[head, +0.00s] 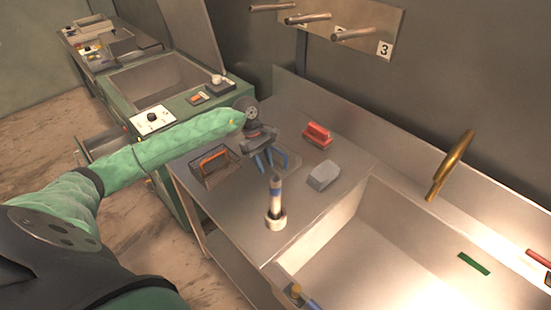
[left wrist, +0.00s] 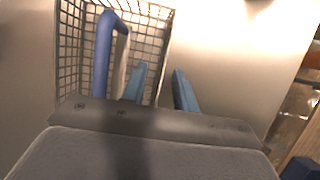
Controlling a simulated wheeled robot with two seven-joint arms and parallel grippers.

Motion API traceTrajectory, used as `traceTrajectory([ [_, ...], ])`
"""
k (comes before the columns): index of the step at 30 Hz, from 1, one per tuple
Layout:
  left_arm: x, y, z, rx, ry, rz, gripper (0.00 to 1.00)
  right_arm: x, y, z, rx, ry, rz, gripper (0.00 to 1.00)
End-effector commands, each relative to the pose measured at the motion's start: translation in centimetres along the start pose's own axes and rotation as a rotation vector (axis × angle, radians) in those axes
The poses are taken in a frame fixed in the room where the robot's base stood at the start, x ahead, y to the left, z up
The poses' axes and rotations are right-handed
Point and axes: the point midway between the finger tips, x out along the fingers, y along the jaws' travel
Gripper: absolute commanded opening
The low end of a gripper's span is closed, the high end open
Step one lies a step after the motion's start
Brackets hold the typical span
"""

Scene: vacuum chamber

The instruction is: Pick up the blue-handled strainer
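The blue-handled strainer (head: 292,166) is a wire-mesh basket on the metal counter, partly hidden behind my left gripper in the head view. In the left wrist view its mesh basket (left wrist: 150,28) and thick blue handle (left wrist: 103,55) show at the upper left. My left gripper (head: 267,166) points down at the strainer. In the left wrist view the blue fingers (left wrist: 158,88) are apart, with nothing seen held between them. The handle lies to the left of both fingers there; one finger overlaps the mesh, the other appears beyond its right side.
An orange-handled strainer (head: 213,163) stands left on the counter. A red brush-like block (head: 317,135) and a grey block (head: 323,176) lie to the right. An upright cylinder (head: 275,203) stands in front. The sink (head: 370,245) opens at the right. Numbered pegs (head: 335,28) are on the wall.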

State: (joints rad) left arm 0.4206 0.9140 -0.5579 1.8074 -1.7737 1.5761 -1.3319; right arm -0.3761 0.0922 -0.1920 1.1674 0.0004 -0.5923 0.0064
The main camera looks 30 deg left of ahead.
Motion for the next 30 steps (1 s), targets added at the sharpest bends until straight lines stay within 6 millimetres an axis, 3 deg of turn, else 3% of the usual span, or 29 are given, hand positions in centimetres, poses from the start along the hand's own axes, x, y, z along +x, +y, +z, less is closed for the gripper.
traceTrajectory([
  [5,0.0,0.0,0.0,0.000,0.000,0.000,0.29,0.0,-0.1,0.0,0.001,0.001,0.000,0.36],
  [10,0.0,0.0,0.0,0.000,0.000,0.000,0.00,0.0,0.0,0.0,0.001,0.000,0.000,0.36],
  [23,-0.4,0.0,0.1,0.001,0.001,0.001,0.00,0.0,0.1,0.0,0.001,-0.002,0.000,0.36],
  [30,-3.5,0.1,1.4,0.003,0.003,0.004,0.00,-0.3,-0.2,-0.5,0.003,-0.003,-0.003,0.36],
])
